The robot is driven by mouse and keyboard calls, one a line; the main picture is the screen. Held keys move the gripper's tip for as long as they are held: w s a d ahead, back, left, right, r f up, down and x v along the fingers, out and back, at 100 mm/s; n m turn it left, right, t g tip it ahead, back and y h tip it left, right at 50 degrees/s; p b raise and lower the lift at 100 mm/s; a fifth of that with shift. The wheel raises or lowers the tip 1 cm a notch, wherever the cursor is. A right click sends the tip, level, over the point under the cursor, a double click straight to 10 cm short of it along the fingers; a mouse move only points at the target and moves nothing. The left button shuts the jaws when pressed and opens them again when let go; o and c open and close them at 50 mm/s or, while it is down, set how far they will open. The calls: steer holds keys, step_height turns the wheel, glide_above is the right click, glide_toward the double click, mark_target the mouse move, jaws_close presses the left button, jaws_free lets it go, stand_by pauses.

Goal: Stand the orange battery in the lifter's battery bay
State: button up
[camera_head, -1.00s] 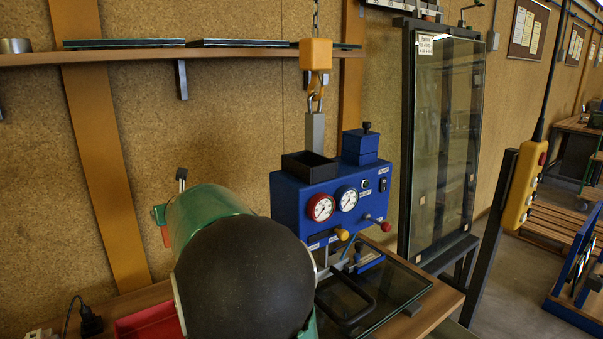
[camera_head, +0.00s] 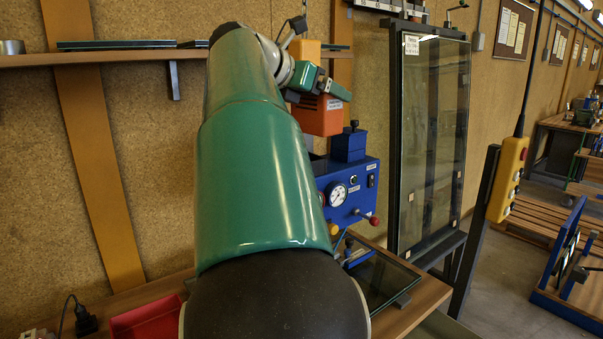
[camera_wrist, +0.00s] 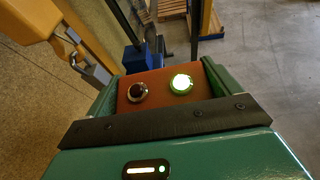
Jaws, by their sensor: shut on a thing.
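My gripper (camera_head: 320,86) is shut on the orange battery (camera_head: 318,118). It holds the battery in the air over the blue lifter body (camera_head: 352,196), left of the dark blue block on its top. The battery looks roughly upright. In the wrist view the battery's top (camera_wrist: 158,90) sits between my green fingers, with a dark round knob and a lit green button. The battery bay, the black open box on the lifter's top left, is hidden behind my arm and the battery, so the gap between them cannot be told.
The dark blue block (camera_head: 349,145) with a black knob stands close right of the battery. The orange hoist block (camera_head: 306,50) hangs just behind my gripper. A framed glass pane (camera_head: 430,140) stands at right. A yellow pendant (camera_head: 508,178) hangs further right.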

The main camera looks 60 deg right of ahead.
steer(key=s, duration=0.1)
steer(key=s+m+g, duration=0.1)
steer(key=shift+s+a+r, duration=0.25)
steer(key=shift+s+r, duration=0.1)
steer(key=w+d+f, duration=0.3)
steer(key=f, duration=0.1)
steer(key=w+d+f, duration=0.3)
steer(key=w+f, duration=0.1)
steer(key=w+d+f, duration=0.3)
steer(key=f, duration=0.1)
steer(key=shift+w, duration=0.35)
steer(key=shift+f, duration=0.4)
steer(key=shift+a, duration=0.1)
